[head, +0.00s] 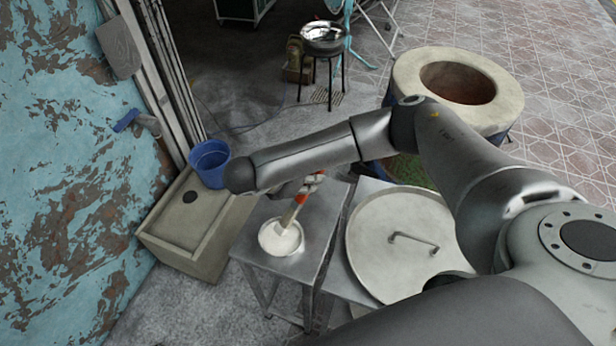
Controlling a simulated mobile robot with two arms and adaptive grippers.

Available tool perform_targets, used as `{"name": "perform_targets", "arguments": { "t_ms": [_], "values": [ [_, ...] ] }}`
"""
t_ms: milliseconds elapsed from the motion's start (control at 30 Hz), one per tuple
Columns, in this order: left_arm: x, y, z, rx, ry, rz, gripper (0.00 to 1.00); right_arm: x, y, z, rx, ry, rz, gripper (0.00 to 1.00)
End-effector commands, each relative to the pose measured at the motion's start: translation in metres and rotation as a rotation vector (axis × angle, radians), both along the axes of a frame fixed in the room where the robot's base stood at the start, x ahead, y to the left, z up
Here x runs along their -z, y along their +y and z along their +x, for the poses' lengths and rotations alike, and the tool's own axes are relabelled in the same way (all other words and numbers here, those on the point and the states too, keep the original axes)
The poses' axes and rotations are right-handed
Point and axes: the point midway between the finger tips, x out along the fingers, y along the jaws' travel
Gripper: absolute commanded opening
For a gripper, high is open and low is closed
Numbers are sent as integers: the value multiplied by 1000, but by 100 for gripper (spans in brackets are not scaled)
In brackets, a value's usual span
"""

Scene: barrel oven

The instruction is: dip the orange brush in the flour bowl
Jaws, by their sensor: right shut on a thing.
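The flour bowl (264,246) is a small round bowl of white flour on a grey metal side table. The orange brush (290,213) stands tilted over it, with its pale lower part reaching down to the flour. Whether the tip is in the flour or just above it is hard to tell. My right gripper (305,187) is shut on the brush's orange handle, above and behind the bowl. My right forearm crosses above it and hides part of the gripper. My left gripper is not in the picture.
A large round metal lid (385,262) with a bar handle lies right of the bowl. A stone sink (160,239) with a blue bucket (209,165) stands to the left. The round barrel oven (402,75) is behind my arm. A pan (323,38) sits on a stand farther back.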

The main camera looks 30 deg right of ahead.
Motion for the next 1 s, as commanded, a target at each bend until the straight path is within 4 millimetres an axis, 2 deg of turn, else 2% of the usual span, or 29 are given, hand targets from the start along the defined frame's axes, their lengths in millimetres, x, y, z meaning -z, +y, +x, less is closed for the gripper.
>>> {"name": "perform_targets", "arguments": {
  "t_ms": [33,300,433,567,767,833,1000],
  "values": [
    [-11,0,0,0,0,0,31,-10,0,0,0,0,1,0],
    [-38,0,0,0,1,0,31,-33,0,0,-1,0,1,0],
    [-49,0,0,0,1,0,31,-42,0,0,0,0,1,0],
    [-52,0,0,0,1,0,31,-45,0,0,-1,1,1,0],
    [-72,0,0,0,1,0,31,-74,0,0,1,0,1,0],
    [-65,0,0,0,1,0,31,-78,0,1,0,-3,2,0],
    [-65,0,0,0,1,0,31,-106,0,3,-4,-7,0,0]
  ]
}}
